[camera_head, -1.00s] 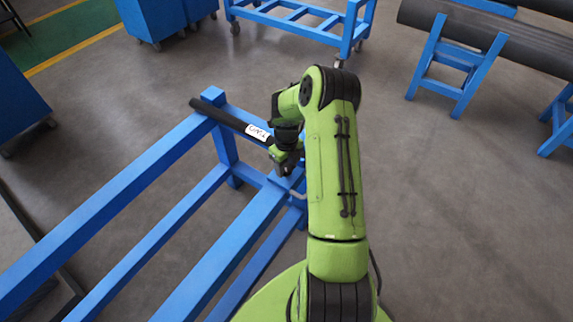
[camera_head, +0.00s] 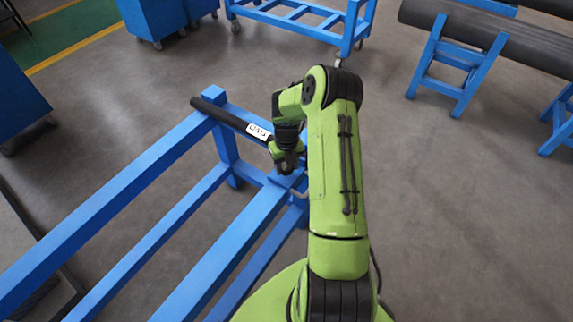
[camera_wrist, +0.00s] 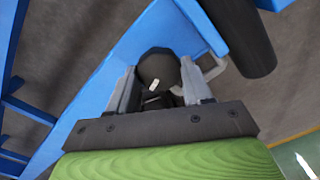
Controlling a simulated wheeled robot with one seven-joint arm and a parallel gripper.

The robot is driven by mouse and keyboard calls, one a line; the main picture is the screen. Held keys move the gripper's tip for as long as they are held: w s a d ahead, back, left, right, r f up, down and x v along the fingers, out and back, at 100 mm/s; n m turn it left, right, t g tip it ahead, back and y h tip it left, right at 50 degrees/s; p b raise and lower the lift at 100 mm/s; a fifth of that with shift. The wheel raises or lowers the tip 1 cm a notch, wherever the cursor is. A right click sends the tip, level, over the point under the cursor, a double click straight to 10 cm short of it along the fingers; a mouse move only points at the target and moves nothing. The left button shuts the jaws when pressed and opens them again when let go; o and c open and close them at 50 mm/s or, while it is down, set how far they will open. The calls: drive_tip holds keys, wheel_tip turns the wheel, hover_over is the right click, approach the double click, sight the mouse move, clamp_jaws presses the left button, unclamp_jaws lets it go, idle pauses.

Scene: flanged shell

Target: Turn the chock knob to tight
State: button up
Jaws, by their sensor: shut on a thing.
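The chock knob (camera_wrist: 158,72) is a dark round knob with a small pale mark on it. In the wrist view it sits between the two grey fingers of my gripper (camera_wrist: 157,92), which is shut on it. A black bar (camera_head: 222,116) with a white label (camera_head: 258,132) lies across the blue frame (camera_head: 110,205), just behind my gripper. The bar's dark end (camera_wrist: 240,40) shows at upper right in the wrist view.
A grey bent rod (camera_wrist: 212,68) is close to the right finger. Blue carts (camera_head: 300,22) stand at the back, and thick dark pipes (camera_head: 480,38) rest on blue stands at upper right. The grey floor (camera_head: 440,200) on the right is clear.

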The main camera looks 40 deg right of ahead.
sight(286, 167)
drive_tip(key=o, duration=1)
drive_tip(key=shift+o, duration=0.2)
drive_tip(key=shift+r, duration=0.15)
wheel_tip(286, 167, up, 16)
drive_tip(key=p, duration=0.4)
drive_tip(key=shift+f, duration=0.25)
